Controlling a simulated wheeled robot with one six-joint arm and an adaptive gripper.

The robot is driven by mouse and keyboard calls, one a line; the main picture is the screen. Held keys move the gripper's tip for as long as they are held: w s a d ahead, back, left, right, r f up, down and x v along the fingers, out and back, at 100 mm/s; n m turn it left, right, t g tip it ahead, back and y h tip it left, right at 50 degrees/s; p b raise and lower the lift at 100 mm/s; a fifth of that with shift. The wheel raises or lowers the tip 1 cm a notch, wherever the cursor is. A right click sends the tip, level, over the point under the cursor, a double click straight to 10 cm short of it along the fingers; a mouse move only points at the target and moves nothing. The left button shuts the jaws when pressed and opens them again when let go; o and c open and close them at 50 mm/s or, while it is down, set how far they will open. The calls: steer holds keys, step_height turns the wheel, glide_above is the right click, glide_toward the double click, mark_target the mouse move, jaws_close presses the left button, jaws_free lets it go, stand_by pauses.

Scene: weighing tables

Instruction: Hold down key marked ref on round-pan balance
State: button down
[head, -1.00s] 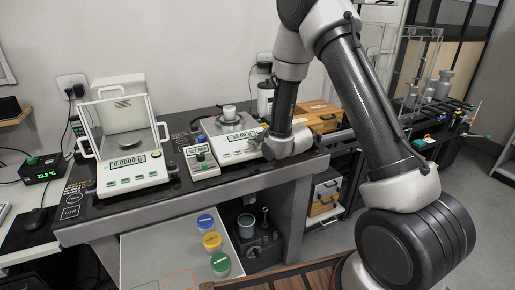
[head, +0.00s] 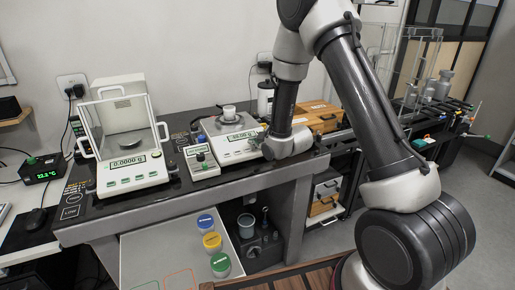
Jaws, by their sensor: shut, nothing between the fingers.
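The left balance (head: 133,181) has a glass draft shield, a round pan (head: 129,141) and a display that reads 0.0000 g. Green keys run along its front; their marks are too small to read. A second balance (head: 223,140) stands to its right with a small white container (head: 229,111) on its pan, whose outline is hard to tell. Its display is lit but blurred. My gripper (head: 262,143) is shut at the right front of this second balance. My wrist hides most of it, the fingertips and some keys, so I cannot tell whether it touches a key.
A wooden box (head: 318,115) stands behind my wrist. Below, several colored-lid jars (head: 212,241) stand on a pale surface. The dark bench (head: 170,187) has a narrow free front strip.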

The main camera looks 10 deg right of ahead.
stand_by(0.5)
steer(key=shift+s+r, duration=0.2)
steer(key=shift+r, duration=0.55)
steer(key=shift+r, duration=0.1)
steer(key=r, duration=0.1)
steer(key=s+r, duration=0.1)
steer(key=r, duration=0.2)
steer(key=shift+s+d+r, duration=0.2)
steer(key=shift+s+r, duration=0.05)
steer(key=shift+r, duration=0.05)
